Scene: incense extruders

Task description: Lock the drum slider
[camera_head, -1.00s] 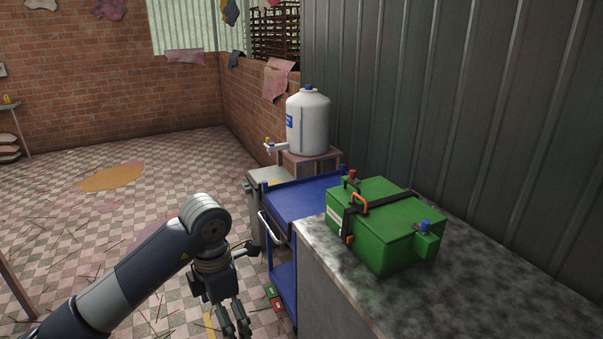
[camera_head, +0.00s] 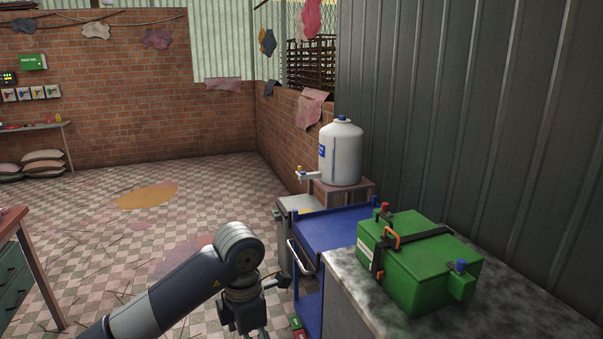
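I cannot pick out a part that is clearly a drum slider. A green box (camera_head: 418,262) with a black strap, an orange clasp (camera_head: 391,238), and red and blue knobs sits on the grey counter (camera_head: 352,285) at right. A white rounded tank (camera_head: 340,152) with a small tap stands on a wooden stand behind it. My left gripper (camera_head: 255,333) hangs pointing down at the bottom centre, left of the blue cart and away from the box. Its fingertips are cut off by the frame edge. My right gripper is out of view.
A blue cart (camera_head: 333,229) stands between the counter and the tank. A corrugated metal wall (camera_head: 450,110) closes off the right. A table with drawers (camera_head: 15,270) is at lower left. A wall shelf (camera_head: 35,127) is at far left. The tiled floor between is open.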

